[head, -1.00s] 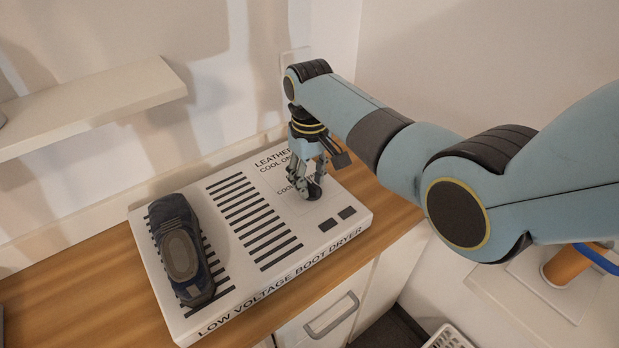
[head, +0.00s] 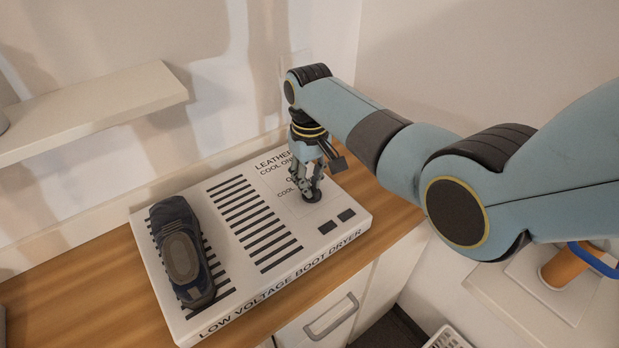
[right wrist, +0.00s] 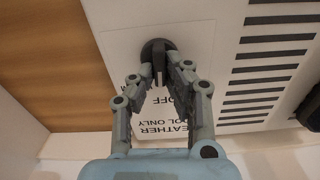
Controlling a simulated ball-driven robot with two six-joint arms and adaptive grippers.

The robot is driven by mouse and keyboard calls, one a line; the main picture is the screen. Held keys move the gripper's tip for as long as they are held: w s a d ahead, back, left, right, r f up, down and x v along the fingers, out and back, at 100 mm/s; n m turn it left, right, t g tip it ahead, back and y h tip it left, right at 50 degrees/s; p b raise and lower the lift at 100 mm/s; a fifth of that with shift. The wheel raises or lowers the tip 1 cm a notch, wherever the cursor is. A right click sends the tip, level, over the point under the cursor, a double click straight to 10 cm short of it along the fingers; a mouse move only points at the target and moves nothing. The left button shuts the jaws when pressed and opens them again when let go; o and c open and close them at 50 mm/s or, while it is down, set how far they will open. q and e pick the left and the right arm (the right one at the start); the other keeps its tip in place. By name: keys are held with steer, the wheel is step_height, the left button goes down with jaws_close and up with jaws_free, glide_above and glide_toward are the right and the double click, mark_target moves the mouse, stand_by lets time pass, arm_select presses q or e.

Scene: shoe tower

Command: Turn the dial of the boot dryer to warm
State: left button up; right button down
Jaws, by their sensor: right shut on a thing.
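The boot dryer (head: 228,287) is a flat white box on a wooden top, with black slots and the printed words "LOW VOLTAGE BOOT DRYER". Its dial is a dark round knob (right wrist: 157,49) that shows in the right wrist view; in the head view the gripper mostly covers it. My right gripper (head: 312,195) points down at the dial. In the right wrist view its fingers (right wrist: 162,76) are shut on the dial's raised grip. Printed "OFF" and "COOL ONLY" show beside the dial, partly hidden by the fingers. My left gripper is not in view.
A dark blue shoe (head: 182,254) lies on the dryer's left part. A white shelf (head: 95,108) juts from the wall at left. An orange cylinder with a blue ring (head: 563,268) stands at right.

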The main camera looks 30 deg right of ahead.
steer(key=m+p, duration=0.1)
steer(key=m, duration=0.1)
steer(key=m+p, duration=0.1)
steer(key=shift+d+r+m+p, duration=0.15)
steer(key=shift+r+m+p, duration=0.05)
steer(key=shift+m+p, duration=0.2)
steer(key=shift+d+m+p, duration=0.1)
steer(key=shift+m+p, duration=0.5)
steer(key=shift+m, duration=0.6)
steer(key=shift+d+f+m+p, duration=0.15)
steer(key=shift+m+p, duration=0.35)
steer(key=shift+m, duration=1)
steer(key=c, duration=1.4)
jaws_free()
steer(key=shift+o, duration=0.2)
step_height(320, 180, up, 12)
